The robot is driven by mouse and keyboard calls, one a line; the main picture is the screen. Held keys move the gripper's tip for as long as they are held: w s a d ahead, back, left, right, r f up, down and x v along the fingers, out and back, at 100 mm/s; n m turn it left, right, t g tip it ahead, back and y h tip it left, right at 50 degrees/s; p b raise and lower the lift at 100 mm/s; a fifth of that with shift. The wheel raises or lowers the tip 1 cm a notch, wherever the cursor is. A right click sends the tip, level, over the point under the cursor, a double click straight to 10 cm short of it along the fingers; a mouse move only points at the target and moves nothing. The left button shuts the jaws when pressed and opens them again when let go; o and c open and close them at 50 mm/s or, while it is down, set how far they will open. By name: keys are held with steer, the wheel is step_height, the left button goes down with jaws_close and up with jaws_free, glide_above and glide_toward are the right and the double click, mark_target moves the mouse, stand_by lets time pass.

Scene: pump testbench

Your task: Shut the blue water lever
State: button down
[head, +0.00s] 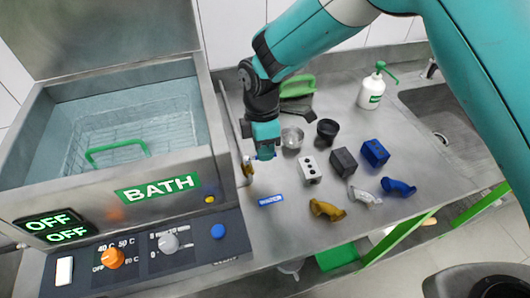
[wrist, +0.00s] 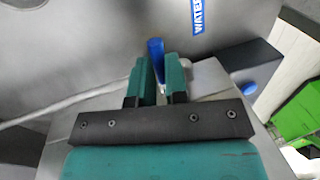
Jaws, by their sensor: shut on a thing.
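The blue water lever (wrist: 155,48) stands up between the two teal fingers of my gripper (wrist: 158,76) in the wrist view. The fingers are closed around it, and its tip shows beyond them. In the head view my gripper (head: 265,154) points down beside the right wall of the bath, and it hides the lever. A brass fitting (head: 247,169) shows just left of and below the fingers. The blue water label (head: 271,200) lies on the steel top in front of the gripper; it also shows at the top of the wrist view (wrist: 197,16).
The bath (head: 178,163) with a wire basket stands close on the left. Its panel has an orange knob (head: 111,258) and a blue button (head: 217,231); displays read OFF. Cups, blocks and curved pieces, including a blue one (head: 398,187), lie to the right. A sink (head: 450,110) is farther right.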

steer(key=shift+w+a+n, duration=0.1)
steer(key=shift+w+n, duration=0.05)
steer(key=shift+n, duration=0.35)
steer(key=c, duration=1.1)
jaws_free()
steer(key=w+r+b, duration=0.1)
steer(key=r, duration=0.4)
steer(key=w+r+b, duration=0.1)
steer(key=r, duration=0.5)
steer(key=w+a+r+b, duration=0.1)
steer(key=r, duration=0.5)
steer(key=shift+w+r, duration=0.1)
steer(key=shift+w, duration=0.05)
